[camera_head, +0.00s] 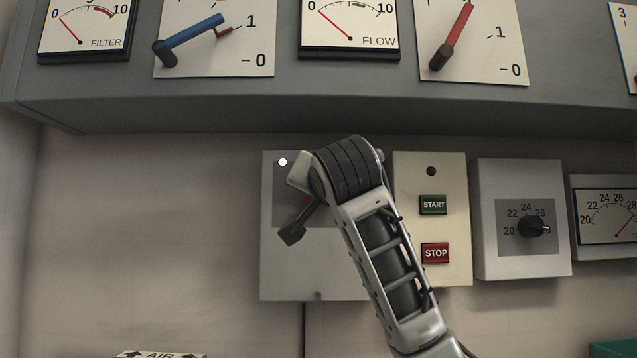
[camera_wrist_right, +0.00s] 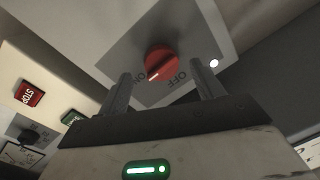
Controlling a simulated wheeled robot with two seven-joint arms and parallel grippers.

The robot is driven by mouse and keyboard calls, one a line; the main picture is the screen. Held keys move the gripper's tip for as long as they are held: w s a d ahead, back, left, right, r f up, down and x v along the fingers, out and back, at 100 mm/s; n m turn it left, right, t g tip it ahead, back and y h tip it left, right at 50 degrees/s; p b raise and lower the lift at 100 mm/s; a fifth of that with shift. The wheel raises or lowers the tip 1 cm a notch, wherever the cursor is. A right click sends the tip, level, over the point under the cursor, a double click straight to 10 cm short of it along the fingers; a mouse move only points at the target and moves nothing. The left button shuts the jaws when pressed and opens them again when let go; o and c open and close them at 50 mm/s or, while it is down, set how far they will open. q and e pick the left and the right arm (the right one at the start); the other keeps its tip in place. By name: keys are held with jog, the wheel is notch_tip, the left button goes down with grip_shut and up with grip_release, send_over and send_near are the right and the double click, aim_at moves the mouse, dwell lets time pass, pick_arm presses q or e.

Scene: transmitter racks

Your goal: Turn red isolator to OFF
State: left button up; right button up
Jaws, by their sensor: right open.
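The red isolator (camera_wrist_right: 162,58) is a round red knob on a grey plate in the right wrist view. Its white pointer line faces the ON label (camera_wrist_right: 140,78); the OFF label (camera_wrist_right: 182,79) is on the other side. My right gripper (camera_wrist_right: 161,70) is open, one finger on either side of the knob's near edge; I cannot tell whether they touch it. In the head view my right arm covers most of the isolator, leaving a bit of red (camera_head: 307,200); a dark finger of the right gripper (camera_head: 293,234) shows below. My left gripper is not in view.
The isolator box (camera_head: 280,265) stands beside a panel with START (camera_head: 433,204) and STOP (camera_head: 435,252) buttons. A dial box (camera_head: 525,255) is further right. Above, a grey cabinet (camera_head: 200,110) juts out, with a blue lever (camera_head: 190,40) and a red lever (camera_head: 453,35).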

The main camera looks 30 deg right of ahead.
pick_arm(q)
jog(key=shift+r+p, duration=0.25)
jog(key=shift+p, duration=0.15)
pick_arm(e)
jog(key=shift+x, duration=1.5)
jog(key=c, duration=1)
jog(key=shift+o, duration=0.2)
